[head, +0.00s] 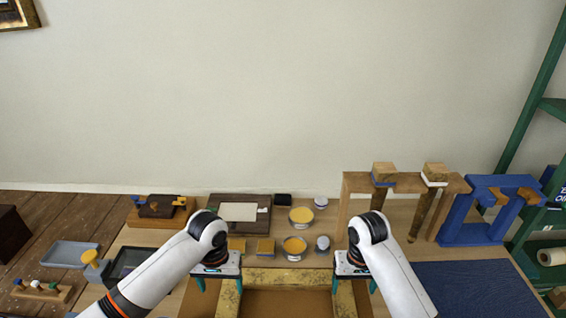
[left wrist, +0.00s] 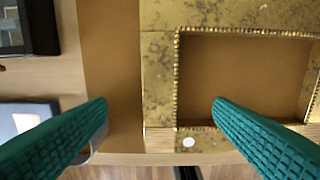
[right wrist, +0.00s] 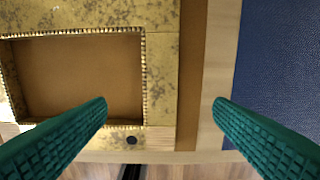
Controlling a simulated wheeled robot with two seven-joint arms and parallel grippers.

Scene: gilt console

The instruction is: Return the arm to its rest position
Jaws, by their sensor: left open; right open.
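My left gripper (head: 216,281) hangs over the left side of a gilt frame on the table, fingers pointing down. In the left wrist view its green fingers (left wrist: 160,103) are apart with nothing between them, above the brown mat and the gilt frame (left wrist: 160,60). My right gripper (head: 354,281) hangs over the frame's right side. In the right wrist view its green fingers (right wrist: 160,103) are apart and empty, above the frame's right edge (right wrist: 162,60). A white dot (left wrist: 188,142) and a dark dot (right wrist: 131,140) show near the frame's lower corners.
Bowls of yellow material (head: 294,246), a wooden stand with blocks (head: 400,182), a blue stand (head: 470,222) and a dark blue mat (head: 475,287) occupy the table. A grey tray (head: 70,254) lies at left. A green shelf rack (head: 530,110) stands at right. The space above the table is clear.

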